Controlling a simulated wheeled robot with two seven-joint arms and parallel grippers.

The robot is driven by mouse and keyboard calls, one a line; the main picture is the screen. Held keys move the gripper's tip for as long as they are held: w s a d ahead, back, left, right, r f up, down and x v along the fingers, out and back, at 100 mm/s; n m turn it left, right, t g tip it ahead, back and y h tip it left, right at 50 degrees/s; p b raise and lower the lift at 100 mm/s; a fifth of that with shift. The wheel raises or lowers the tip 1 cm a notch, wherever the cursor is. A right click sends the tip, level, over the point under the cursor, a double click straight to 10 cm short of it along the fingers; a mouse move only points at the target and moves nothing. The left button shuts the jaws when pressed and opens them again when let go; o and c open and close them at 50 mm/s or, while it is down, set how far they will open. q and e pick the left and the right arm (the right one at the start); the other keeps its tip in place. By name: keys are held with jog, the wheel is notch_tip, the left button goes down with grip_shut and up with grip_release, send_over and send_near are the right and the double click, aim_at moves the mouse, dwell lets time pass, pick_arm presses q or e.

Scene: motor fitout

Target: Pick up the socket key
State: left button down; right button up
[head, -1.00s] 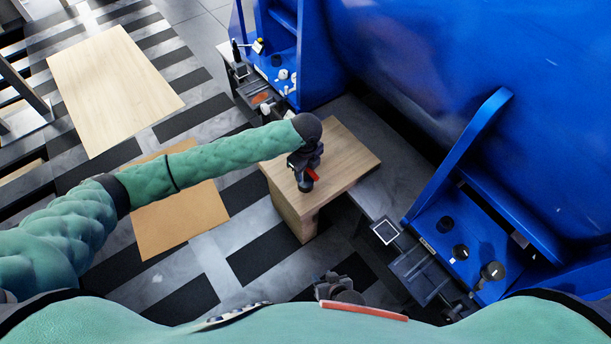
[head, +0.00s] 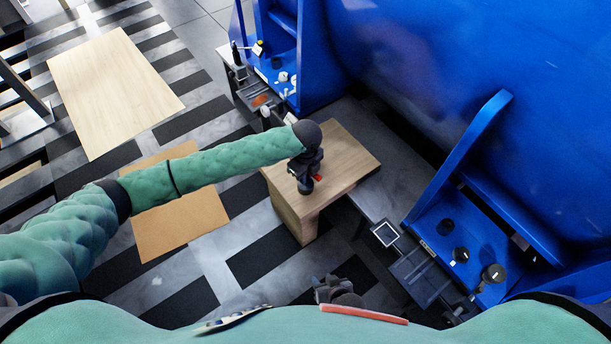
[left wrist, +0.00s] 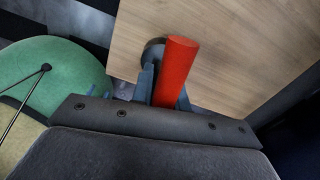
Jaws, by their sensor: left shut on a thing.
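The socket key, with a red handle and a dark round end, shows in the left wrist view (left wrist: 176,70) over the wooden top. I cannot tell whether the key touches the top. My right gripper (head: 332,289) is low in the head view, close to my body; its jaws are not clear.
The light wooden stand (head: 346,160) lies under my left gripper. The large blue motor housing (head: 440,70) rises behind and right, with a blue bracket (head: 460,235) and dark round parts. Flat wooden boards (head: 112,90) lie on the striped floor at left.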

pick_arm(q)
jog(key=shift+w+r, duration=0.1)
jog(key=shift+r, duration=0.4)
notch_tip(320, 180, up, 3)
jog(key=shift+f, duration=0.1)
jog(key=s+d+r+p, duration=0.1)
jog(key=s+d+r, duration=0.5)
jog(key=s, duration=0.3)
jog(key=shift+s+d+r, duration=0.35)
jog(key=shift+r, duration=0.2)
